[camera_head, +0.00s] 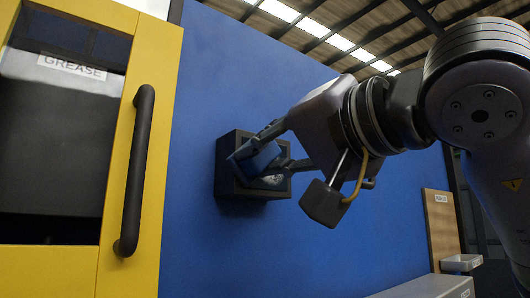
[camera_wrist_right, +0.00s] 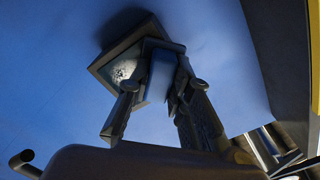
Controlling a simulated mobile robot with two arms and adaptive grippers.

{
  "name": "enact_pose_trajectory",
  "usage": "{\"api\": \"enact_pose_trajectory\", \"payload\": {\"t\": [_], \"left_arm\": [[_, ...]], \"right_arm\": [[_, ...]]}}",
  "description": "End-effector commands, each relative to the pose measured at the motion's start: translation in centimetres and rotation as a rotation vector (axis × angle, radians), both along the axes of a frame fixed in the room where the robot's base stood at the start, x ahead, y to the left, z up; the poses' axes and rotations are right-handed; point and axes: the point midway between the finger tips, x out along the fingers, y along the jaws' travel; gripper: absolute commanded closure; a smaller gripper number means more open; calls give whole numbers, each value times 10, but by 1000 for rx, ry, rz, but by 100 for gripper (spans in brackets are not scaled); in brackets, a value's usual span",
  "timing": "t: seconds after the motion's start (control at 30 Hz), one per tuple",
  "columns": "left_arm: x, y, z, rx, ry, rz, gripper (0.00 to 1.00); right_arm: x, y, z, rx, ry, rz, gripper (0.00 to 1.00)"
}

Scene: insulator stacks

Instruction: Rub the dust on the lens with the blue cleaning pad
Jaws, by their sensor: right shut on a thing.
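A dark square housing (camera_head: 223,178) sticks out from the blue wall panel, and it also shows in the right wrist view (camera_wrist_right: 106,65). The lens (camera_wrist_right: 122,71) sits inside its frame, with pale specks of dust on the part that shows. A strip of it shows in the head view (camera_head: 272,181). My right gripper (camera_head: 264,152) is shut on the blue cleaning pad (camera_head: 262,157), at the front of the housing. In the wrist view the pad (camera_wrist_right: 162,72) covers the right part of the lens; I cannot tell whether they touch. My left gripper is not in view.
A yellow-framed cabinet (camera_head: 140,215) with a dark handle (camera_head: 137,170) and a grease label stands at the left. A wooden board (camera_head: 440,228) with a small pale tray (camera_head: 461,262) is at the lower right. The wall around the housing is clear.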

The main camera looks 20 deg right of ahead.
Motion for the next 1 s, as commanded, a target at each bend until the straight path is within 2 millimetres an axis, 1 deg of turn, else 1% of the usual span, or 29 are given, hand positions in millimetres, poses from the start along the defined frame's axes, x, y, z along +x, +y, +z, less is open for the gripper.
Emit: {"api": "enact_pose_trajectory", "payload": {"t": [0.3,0.57,0.83,1.0], "left_arm": [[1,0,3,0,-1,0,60],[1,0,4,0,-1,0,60],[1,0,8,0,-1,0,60],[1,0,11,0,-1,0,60]], "right_arm": [[8,-26,0,2,1,-1,100],[11,-35,1,2,0,-1,100],[21,-56,1,2,1,-1,100],[25,-62,1,2,1,-2,100]]}}
